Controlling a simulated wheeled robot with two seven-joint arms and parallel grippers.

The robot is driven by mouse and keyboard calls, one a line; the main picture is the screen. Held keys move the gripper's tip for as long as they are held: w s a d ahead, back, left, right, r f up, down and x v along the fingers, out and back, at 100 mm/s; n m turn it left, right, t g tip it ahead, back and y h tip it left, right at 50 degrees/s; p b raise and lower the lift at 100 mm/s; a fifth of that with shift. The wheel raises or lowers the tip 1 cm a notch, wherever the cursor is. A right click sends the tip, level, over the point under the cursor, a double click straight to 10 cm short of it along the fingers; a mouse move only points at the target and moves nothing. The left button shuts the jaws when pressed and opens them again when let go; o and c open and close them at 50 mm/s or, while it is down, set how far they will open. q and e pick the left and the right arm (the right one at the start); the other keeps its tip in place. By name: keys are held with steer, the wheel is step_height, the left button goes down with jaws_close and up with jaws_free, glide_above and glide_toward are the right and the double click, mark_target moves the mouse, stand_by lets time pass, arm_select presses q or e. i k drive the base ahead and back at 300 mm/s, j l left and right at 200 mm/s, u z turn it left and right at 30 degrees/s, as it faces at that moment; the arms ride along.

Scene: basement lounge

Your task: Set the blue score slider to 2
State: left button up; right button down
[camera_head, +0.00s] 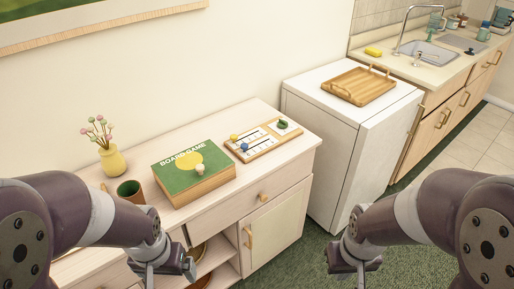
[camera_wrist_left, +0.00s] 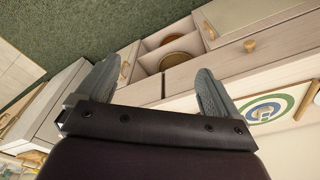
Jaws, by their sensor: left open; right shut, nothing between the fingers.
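The score board (camera_head: 264,141) is a wooden tray with white scale strips, lying on the cabinet top to the right of the board game box. The blue slider (camera_head: 244,147) is a small knob on the nearer scale, toward its left end. A yellow slider (camera_head: 234,137) sits on the farther scale, also near its left end. The scale marks are too small to read. My left gripper (camera_head: 170,270) is open and empty, low in front of the cabinet; its fingers also show apart in the left wrist view (camera_wrist_left: 155,88). My right gripper (camera_head: 354,268) is shut and empty, over the carpet.
A brown cup (camera_head: 130,191) and a yellow vase (camera_head: 113,161) stand further left. A white appliance (camera_head: 350,125) bearing a wooden tray (camera_head: 359,86) stands right of the cabinet.

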mark_target(244, 146)
steer(key=i+z, duration=0.1)
steer(key=i, duration=0.5)
steer(key=i+j+z, duration=0.15)
steer(key=i, duration=0.45)
